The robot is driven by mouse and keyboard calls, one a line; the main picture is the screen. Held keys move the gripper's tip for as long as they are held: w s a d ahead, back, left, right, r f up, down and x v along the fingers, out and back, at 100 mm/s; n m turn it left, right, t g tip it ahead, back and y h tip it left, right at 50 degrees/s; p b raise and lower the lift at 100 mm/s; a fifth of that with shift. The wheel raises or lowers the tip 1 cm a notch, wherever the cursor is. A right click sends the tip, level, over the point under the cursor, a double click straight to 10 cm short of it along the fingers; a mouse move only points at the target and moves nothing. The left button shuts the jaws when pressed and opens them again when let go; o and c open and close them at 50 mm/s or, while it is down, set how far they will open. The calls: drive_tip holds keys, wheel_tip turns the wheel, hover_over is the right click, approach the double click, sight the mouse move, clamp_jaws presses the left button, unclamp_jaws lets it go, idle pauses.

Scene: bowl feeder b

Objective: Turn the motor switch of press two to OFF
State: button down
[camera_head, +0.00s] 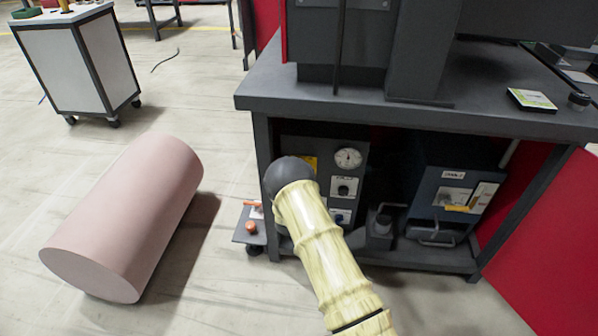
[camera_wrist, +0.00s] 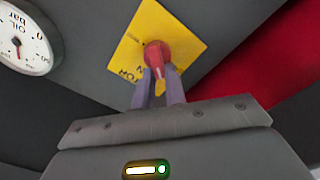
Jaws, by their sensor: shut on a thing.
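The motor switch is a red knob (camera_wrist: 157,52) on a yellow plate (camera_wrist: 180,28), seen in the wrist view. The plate carries dark lettering that appears upside down and reads like MOTOR. My gripper (camera_wrist: 159,74) is shut on the red knob, with one finger on each side of it. The knob's exact pointing direction is hard to tell. In the head view a corner of the yellow plate (camera_head: 313,164) shows on the panel under the bench; my arm hides the knob and my gripper there.
An oil gauge (camera_wrist: 22,38) sits beside the plate; it also shows in the head view (camera_head: 348,158). The bench top (camera_head: 470,95) overhangs the panel. A dark box (camera_head: 455,195) stands on the right under it. A pink cylinder (camera_head: 125,215) lies on the floor at left.

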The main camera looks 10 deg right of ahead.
drive_tip(key=shift+a+f+n+p, duration=0.1)
drive_tip(key=shift+f+n+p, duration=0.1)
drive_tip(key=shift+n, duration=1.15)
drive_tip(key=shift+a+f+n+p, duration=0.15)
drive_tip(key=shift+n+p, duration=0.05)
drive_tip(key=shift+n, duration=1.1)
drive_tip(key=shift+a+f+n+p, duration=0.1)
drive_tip(key=shift+f+n+p, duration=0.1)
drive_tip(key=shift+n, duration=1.15)
drive_tip(key=c, duration=1.4)
unclamp_jaws()
drive_tip(key=shift+d, duration=0.1)
drive_tip(key=shift+c, duration=0.2)
drive_tip(key=p+v, duration=0.5)
drive_tip(key=v, duration=1.2)
drive_tip(key=shift+s, duration=0.2)
